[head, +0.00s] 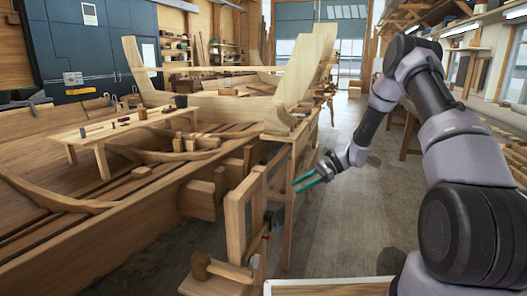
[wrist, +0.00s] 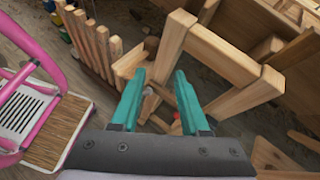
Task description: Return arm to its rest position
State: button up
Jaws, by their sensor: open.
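My gripper (head: 308,180) is in the head view, right of the wooden frame at the bench end, over the open floor. Its teal fingers point left toward the frame. In the wrist view my gripper (wrist: 158,88) shows two teal fingers spread apart with nothing between them. My arm reaches out from the right side of the head view and bends down to the gripper. The wooden frame (wrist: 228,55) lies beyond the fingertips in the wrist view; I cannot tell the exact gap.
A pink-framed object (wrist: 40,110) stands at the left in the wrist view.

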jog(key=s+d+r+n+t+h, duration=0.15)
jog(key=s+r, duration=0.25)
jog(key=r, duration=0.4)
jog(key=s+d+r+n+h, duration=0.2)
jog(key=s+r+n+h, duration=0.15)
jog(key=r, duration=0.55)
jog(key=s+d+r+n+t+h, duration=0.15)
jog(key=s+r, duration=0.25)
jog(key=r, duration=0.4)
jog(key=s+d+r+n+t+h, duration=0.2)
jog(key=s+r, duration=0.3)
jog(key=s, duration=0.4)
jog(key=s+d+r+n+t+h, duration=0.1)
jog(key=s+d+r+t, duration=0.3)
jog(key=s, duration=0.5)
notch_tip(320, 180, up, 2)
jog(key=shift+s+d+n+h, duration=0.2)
jog(key=shift+n+h, duration=0.15)
jog(key=shift+n, duration=0.1)
